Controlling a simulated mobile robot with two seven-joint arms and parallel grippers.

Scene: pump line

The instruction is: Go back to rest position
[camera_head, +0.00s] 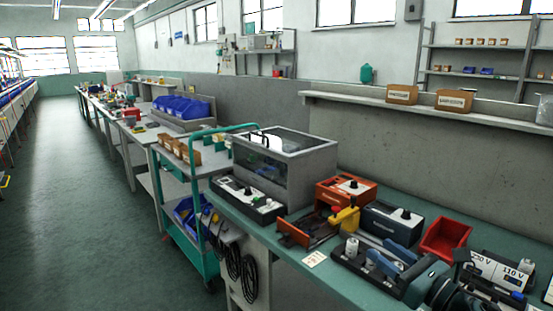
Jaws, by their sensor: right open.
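My right gripper (458,294) is at the bottom right edge, dark and partly cut off by the frame. It is over the front part of the green-topped bench (330,283), just right of a grey fixture with blue handles (384,262). Its jaws are open, and I see nothing held between them. Whether it touches anything below cannot be told. My left gripper is not in view.
A grey machine with a clear lid (283,160), a red-orange box (345,190), a dark blue box (392,222), a red bin (445,238) and a voltage unit (497,268) crowd the bench. A green trolley (197,222) stands left. The aisle floor (75,200) is clear.

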